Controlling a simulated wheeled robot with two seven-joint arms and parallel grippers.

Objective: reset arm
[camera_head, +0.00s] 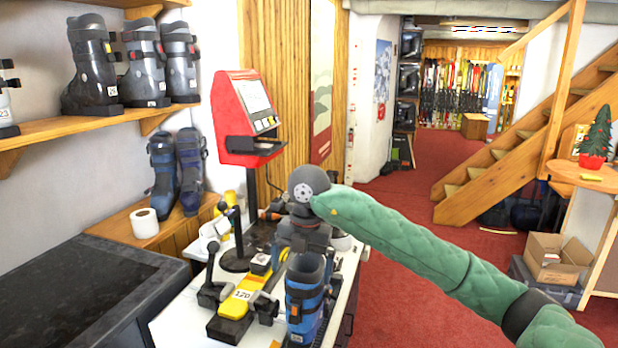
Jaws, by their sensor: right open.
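My right arm (430,240), in a green padded sleeve, reaches in from the right over the bench. Its dark wrist (308,184) is bent downward. My right gripper (303,246) points down just above a blue and black ski boot (304,300) and is open. The wrist and the boot's top crowd the fingers, so whether they touch the boot cannot be told. The boot stands upright on the white bench, beside a yellow and black binding jig (238,302) marked 120. My left gripper is not in view.
A dark-topped counter (85,290) and boot shelves (90,128) are at the left. A paper roll (144,223) stands on a wooden ledge. Red carpet (400,300) lies open at the right, with a cardboard box (556,262).

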